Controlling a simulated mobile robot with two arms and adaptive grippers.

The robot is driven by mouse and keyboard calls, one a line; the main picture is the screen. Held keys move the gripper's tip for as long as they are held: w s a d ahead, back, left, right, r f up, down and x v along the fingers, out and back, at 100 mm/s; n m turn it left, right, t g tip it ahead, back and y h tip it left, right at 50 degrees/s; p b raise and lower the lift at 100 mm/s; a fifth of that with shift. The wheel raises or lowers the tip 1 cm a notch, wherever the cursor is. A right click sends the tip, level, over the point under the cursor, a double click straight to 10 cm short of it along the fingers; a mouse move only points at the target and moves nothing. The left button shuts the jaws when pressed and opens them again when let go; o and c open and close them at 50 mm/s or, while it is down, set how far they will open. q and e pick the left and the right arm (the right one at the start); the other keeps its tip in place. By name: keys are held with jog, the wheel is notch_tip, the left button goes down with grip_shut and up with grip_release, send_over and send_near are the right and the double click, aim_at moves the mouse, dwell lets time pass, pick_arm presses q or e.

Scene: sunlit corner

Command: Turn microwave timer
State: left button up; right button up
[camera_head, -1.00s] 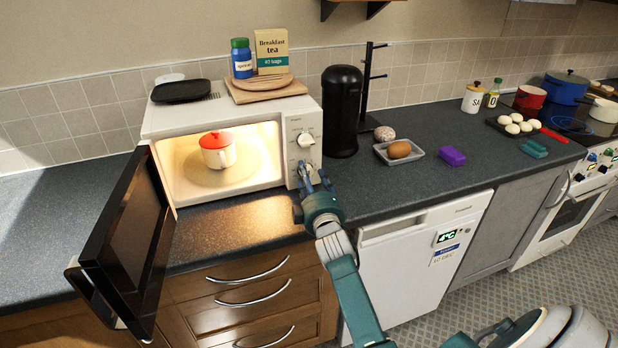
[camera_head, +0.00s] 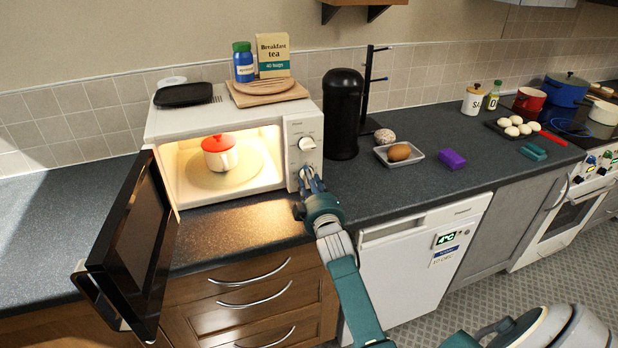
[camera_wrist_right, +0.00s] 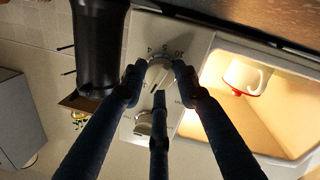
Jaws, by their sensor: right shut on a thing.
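The white microwave (camera_head: 228,112) stands on the counter with its door (camera_head: 132,240) wide open and its inside lit. Its right-hand panel has two knobs. The upper knob (camera_head: 306,143) is clear in the head view; the lower timer knob (camera_wrist_right: 160,75) is mostly hidden there behind my right gripper (camera_head: 311,180). In the right wrist view, which is upside down, the right gripper (camera_wrist_right: 157,73) has its dark fingers shut around the timer knob, with scale numbers beside it. A white pot with a red lid (camera_head: 220,153) sits inside the microwave. My left gripper is not in view.
The open door stands out over the counter's front edge at the left. A black canister (camera_head: 343,112) stands close to the microwave's right side. A tray with an egg (camera_head: 399,153) and a purple block (camera_head: 452,159) lie farther right. Drawers (camera_head: 250,300) are below.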

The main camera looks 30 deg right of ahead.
jog(key=m+p, duration=0.1)
jog(key=m, duration=0.2)
jog(key=m+y+p, duration=0.1)
jog(key=m+p, duration=0.1)
jog(key=m, duration=0.1)
jog(key=shift+s+d+f+g, duration=0.1)
jog(key=shift+f+g, duration=0.05)
jog(key=shift+g, duration=0.15)
jog(key=m+p, duration=0.1)
jog(key=m, duration=0.2)
jog(key=shift+f+y, duration=0.15)
jog(key=shift+y, duration=0.15)
jog(key=shift+m, duration=0.4)
jog(key=shift+f+p, duration=0.15)
jog(key=shift+p, duration=0.15)
jog(key=o, duration=1.2)
jog(key=shift+c, duration=0.2)
jog(key=shift+r, duration=0.25)
jog(key=shift+s, duration=0.1)
jog(key=v, duration=1.1)
jog(key=shift+s, duration=0.4)
